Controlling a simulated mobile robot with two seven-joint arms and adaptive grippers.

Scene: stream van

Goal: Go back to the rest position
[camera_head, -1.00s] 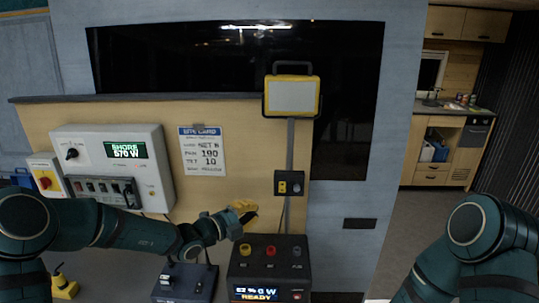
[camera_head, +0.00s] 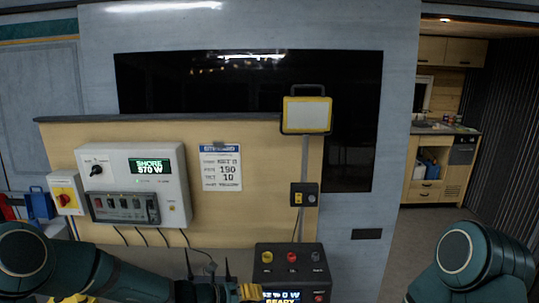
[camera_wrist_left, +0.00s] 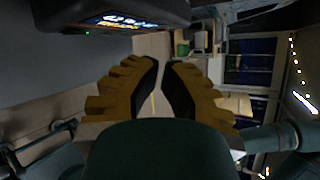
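My left arm reaches across the lower left of the head view. Only a yellow finger part of its left gripper (camera_head: 248,292) shows there, at the bottom edge beside the black power box (camera_head: 288,252). In the left wrist view the left gripper (camera_wrist_left: 162,64) shows two yellow, ridged fingers with dark inner pads. A gap shows between the pads, narrow at the tips, with nothing held in it. My right arm is at the lower right of the head view; its gripper is out of frame.
A grey control panel (camera_head: 176,207) and a paper card (camera_head: 221,168) are on the wooden board (camera_head: 265,145). A yellow-framed lamp (camera_head: 306,115) stands on a post above a small switch box (camera_head: 304,195). Open floor (camera_head: 400,240) lies at the right, before a kitchen cabinet (camera_head: 425,190).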

